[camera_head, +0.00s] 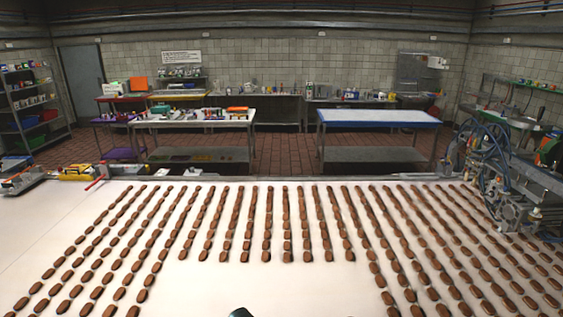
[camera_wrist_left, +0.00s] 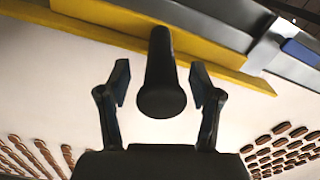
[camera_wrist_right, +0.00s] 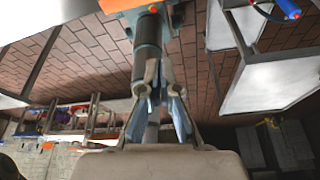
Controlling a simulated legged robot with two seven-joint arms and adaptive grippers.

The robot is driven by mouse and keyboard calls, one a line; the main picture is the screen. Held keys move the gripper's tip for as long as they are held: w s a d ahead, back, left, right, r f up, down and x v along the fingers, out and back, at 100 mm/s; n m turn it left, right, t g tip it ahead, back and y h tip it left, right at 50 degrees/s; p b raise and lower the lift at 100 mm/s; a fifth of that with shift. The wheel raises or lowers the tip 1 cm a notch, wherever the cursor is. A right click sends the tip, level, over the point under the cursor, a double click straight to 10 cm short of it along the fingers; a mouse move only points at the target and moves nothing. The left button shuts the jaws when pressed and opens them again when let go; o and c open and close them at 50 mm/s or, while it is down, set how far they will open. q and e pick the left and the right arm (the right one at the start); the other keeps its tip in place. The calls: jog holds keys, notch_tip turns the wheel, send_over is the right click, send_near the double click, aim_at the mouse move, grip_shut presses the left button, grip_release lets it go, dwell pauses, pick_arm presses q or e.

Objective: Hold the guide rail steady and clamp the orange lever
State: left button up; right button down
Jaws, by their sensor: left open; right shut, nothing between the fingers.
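In the left wrist view, my left gripper (camera_wrist_left: 160,84) is open, with its fingers on either side of a black cylindrical knob (camera_wrist_left: 162,98). The knob stands out in front of a yellow bar (camera_wrist_left: 212,68) and a grey rail (camera_wrist_left: 160,16); I cannot tell if the fingers touch it. In the right wrist view, my right gripper (camera_wrist_right: 158,88) is shut and empty, its fingertips in front of a teal-grey post (camera_wrist_right: 148,45). An orange part (camera_wrist_right: 120,4) shows at the top edge there; whether it is the orange lever is unclear. Neither gripper shows clearly in the head view.
A white conveyor belt (camera_head: 215,285) carries many rows of brown sandwich biscuits. Machinery with blue hoses (camera_head: 495,165) stands at its right side, and yellow units (camera_head: 75,172) at its far left. Work tables (camera_head: 375,116) and shelves stand beyond on a brick floor.

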pick_arm(q)
jog(key=shift+r, duration=3.95)
jog(key=o, duration=0.6)
jog(key=shift+c, duration=0.2)
